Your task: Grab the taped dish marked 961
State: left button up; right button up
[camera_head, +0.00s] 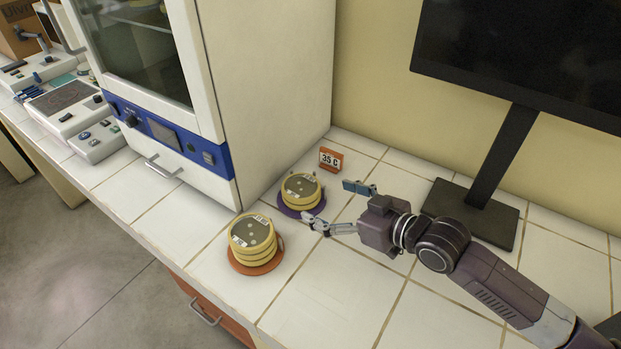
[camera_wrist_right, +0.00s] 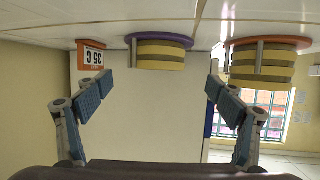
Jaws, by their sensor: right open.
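A stack of yellow-taped dishes (camera_head: 301,188) stands on a purple round base (camera_head: 291,213) beside the incubator. Another taped stack (camera_head: 252,236) stands on an orange round base (camera_head: 244,268), nearer the counter's front edge. Small white labels show on the top dishes, but I cannot read 961 on either stack. My right gripper (camera_head: 333,203) is open and empty, just right of the purple-base stack. In the right wrist view, which is upside down, the purple-base stack (camera_wrist_right: 158,54) shows between and beyond the open fingers (camera_wrist_right: 158,88); the orange-base stack (camera_wrist_right: 262,66) shows to the right. My left gripper is not in view.
An orange and white "35 C" sign (camera_head: 330,159) stands behind the purple-base stack. The white incubator (camera_head: 265,90) rises at left. A black monitor (camera_head: 530,55) on a stand (camera_head: 472,212) is behind my right arm. The tiled counter (camera_head: 330,295) is clear in front.

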aim_at(306, 190)
jog(key=shift+w+a+f, duration=0.1)
jog(key=shift+w+a, duration=0.35)
jog(key=shift+a, duration=0.35)
jog(key=shift+w+a+f, duration=0.1)
jog(key=shift+w+a, duration=0.15)
jog(key=x, duration=0.2)
jog(key=p+x, duration=0.1)
jog(key=x, duration=0.1)
jog(key=shift+w+d, duration=0.2)
jog(key=shift+w, duration=0.1)
jog(key=shift+w+a+f, duration=0.15)
jog(key=shift+w+a, duration=0.1)
jog(key=shift+a, duration=0.05)
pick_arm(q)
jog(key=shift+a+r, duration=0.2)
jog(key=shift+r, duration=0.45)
pick_arm(e)
jog(key=c, duration=1.2)
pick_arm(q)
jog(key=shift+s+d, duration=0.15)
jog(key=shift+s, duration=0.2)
pick_arm(e)
jog(key=shift+c, duration=0.7)
